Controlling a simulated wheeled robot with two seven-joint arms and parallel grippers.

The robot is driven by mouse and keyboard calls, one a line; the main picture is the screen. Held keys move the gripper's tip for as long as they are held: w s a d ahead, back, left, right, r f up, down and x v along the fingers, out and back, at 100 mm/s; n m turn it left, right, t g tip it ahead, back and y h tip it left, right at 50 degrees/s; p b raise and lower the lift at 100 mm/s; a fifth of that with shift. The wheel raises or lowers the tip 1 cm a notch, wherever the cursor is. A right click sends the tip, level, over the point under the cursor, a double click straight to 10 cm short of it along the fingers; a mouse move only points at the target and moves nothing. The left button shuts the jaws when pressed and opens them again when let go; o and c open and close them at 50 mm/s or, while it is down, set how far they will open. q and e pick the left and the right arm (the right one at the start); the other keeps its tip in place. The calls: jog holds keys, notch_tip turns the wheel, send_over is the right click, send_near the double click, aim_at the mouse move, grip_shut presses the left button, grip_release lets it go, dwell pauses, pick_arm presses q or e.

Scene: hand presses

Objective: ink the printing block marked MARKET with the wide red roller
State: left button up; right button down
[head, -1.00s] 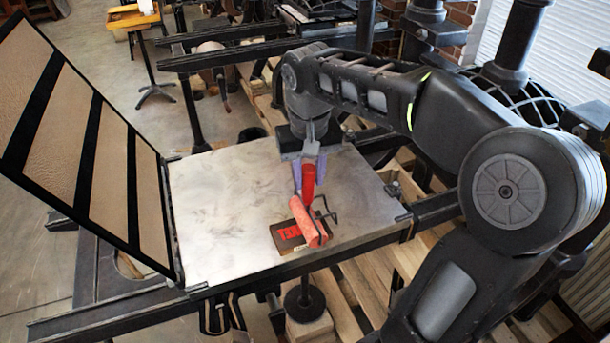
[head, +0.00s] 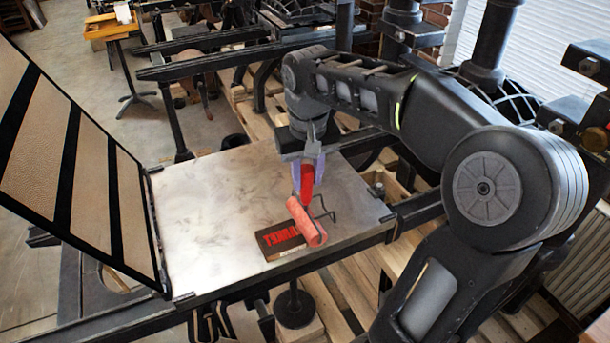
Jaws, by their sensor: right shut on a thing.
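The printing block (head: 272,246) lies near the front edge of the press bed. It is dark with raised red letters that appear upside down; its right part is hidden by the roller. My right gripper (head: 308,186) is shut on the red handle (head: 308,178) of the wide roller. The roller's pink-red cylinder (head: 306,221) lies across the right end of the block, and its bent wire frame (head: 325,206) shows to the right. I cannot tell whether cylinder and block touch. My left gripper is out of view.
The metal press bed (head: 205,210) is bare to the left of and behind the block. A raised hinged frame (head: 62,150) with tan panels stands along its left side. Wooden pallets (head: 345,290) and dark press rails lie around it. A yellow-topped stand (head: 110,27) is at the back left.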

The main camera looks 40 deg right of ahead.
jog(key=shift+w+a, duration=0.3)
jog(key=shift+a, duration=0.5)
jog(key=shift+w+a, duration=0.3)
jog(key=shift+a, duration=0.6)
jog(key=shift+w+a, duration=0.3)
jog(key=shift+a, duration=0.5)
jog(key=shift+w+a, duration=0.25)
jog(key=shift+a, duration=0.6)
jog(key=shift+w+a, duration=0.3)
jog(key=shift+a, duration=0.45)
jog(key=shift+w+a, duration=0.25)
jog(key=shift+a, duration=0.5)
jog(key=shift+r, duration=0.1)
